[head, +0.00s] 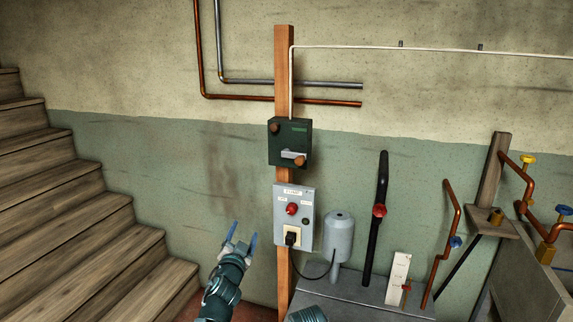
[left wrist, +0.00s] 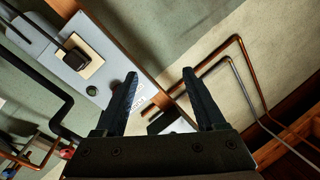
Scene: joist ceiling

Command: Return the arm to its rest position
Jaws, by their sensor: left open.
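My left gripper (head: 245,233) is in the lower middle of the head view, its two blue fingers apart and nothing between them. It is left of the grey control panel (head: 308,222) on the wooden post (head: 284,70). In the left wrist view the open fingers (left wrist: 160,76) point toward the post and wall, with the panel (left wrist: 112,60) to the left. The panel bears a red knob (head: 292,209) and a black plug (head: 291,239) in a socket. My right gripper does not show.
A dark green switch box (head: 290,138) is on the post above the panel. Wooden stairs (head: 80,225) are at left. A grey tank (head: 338,238), a black pipe (head: 382,170) with a red valve and copper pipes (head: 447,240) stand at right. Bare wall lies between stairs and post.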

